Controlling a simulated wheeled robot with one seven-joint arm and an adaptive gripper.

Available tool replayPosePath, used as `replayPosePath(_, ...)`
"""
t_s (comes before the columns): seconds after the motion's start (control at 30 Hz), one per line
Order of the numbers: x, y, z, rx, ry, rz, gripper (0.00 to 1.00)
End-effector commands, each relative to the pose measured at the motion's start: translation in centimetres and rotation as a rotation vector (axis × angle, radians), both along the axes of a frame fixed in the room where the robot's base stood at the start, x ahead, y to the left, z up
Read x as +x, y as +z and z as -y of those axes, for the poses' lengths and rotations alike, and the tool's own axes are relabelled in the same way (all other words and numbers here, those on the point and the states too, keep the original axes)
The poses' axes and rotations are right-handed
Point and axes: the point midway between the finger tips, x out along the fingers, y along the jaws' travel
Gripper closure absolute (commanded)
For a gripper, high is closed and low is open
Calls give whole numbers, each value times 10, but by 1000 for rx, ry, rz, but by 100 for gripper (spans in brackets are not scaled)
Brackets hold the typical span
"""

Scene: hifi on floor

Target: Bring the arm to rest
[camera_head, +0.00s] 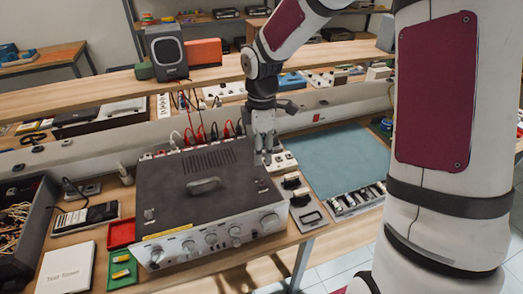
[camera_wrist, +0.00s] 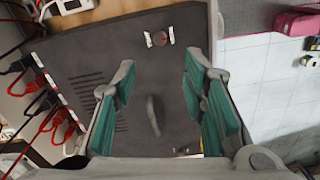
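My arm reaches down from the top of the head view, and my gripper (camera_head: 264,155) points down above the back right part of a dark grey hifi unit (camera_head: 170,200). In the wrist view my gripper (camera_wrist: 165,85) has its two teal-padded fingers spread wide apart with nothing between them. I cannot tell the exact gap between the fingertips and the top.
Red and black cables (camera_wrist: 30,95) plug in along the unit's back. A red tray (camera_head: 121,233), a green tray (camera_head: 122,270) and a white box (camera_head: 68,270) lie left. A blue-green mat (camera_head: 330,165) lies right. A shelf with a speaker (camera_head: 166,52) and orange box (camera_head: 203,52) stands behind.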

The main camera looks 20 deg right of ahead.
Motion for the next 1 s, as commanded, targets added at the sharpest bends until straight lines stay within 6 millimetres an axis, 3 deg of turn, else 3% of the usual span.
replayPosePath(0.23,0,1,0,-3,-5,3,61)
replayPosePath(0.37,-6,16,2,-26,-60,22,61)
replayPosePath(0.7,-61,103,9,-87,-464,180,61)
replayPosePath(1.0,-128,159,9,9,-864,331,61)
